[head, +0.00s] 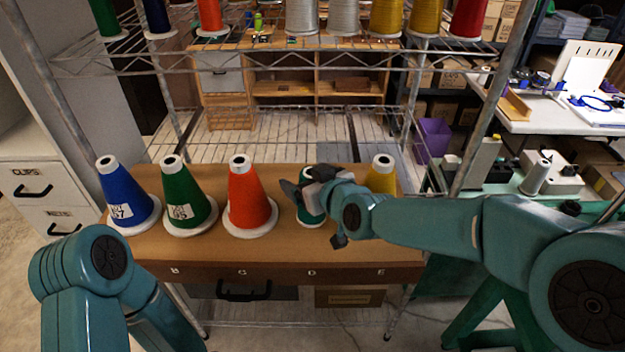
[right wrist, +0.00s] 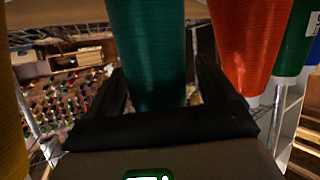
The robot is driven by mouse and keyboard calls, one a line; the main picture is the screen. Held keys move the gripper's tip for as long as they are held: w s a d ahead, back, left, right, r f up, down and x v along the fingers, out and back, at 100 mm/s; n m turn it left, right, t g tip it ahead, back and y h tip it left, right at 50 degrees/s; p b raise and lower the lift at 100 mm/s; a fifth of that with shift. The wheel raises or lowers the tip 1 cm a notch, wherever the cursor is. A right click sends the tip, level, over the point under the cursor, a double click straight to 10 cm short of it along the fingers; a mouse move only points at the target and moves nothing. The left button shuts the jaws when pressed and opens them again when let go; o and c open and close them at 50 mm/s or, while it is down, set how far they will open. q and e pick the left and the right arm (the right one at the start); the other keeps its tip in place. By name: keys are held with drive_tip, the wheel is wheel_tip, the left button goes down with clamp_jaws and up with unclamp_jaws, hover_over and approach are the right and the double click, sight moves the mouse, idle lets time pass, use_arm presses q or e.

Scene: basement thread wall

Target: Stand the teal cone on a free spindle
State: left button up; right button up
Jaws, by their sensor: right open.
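The teal cone (head: 311,208) stands on the brown board (head: 262,257) above the letter D, between the orange cone and the yellow cone. My right gripper (head: 308,184) reaches it from the right and covers much of it in the head view. In the right wrist view the teal cone (right wrist: 147,50) stands between the two spread fingers of my right gripper (right wrist: 160,82), with a finger on each side. The gripper is open; contact with the cone cannot be told. I cannot make out a bare spindle. My left gripper is out of view.
Blue (head: 126,200), green (head: 186,196), orange (head: 247,202) and yellow (head: 381,177) cones stand along the board. The orange cone (right wrist: 247,40) is close beside the right finger in the wrist view. A wire shelf (head: 250,60) with more cones rises behind.

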drive_tip(key=b+v, duration=0.1)
drive_tip(key=v, duration=1.5)
drive_tip(key=shift+s, duration=0.15)
drive_tip(key=shift+d, duration=0.1)
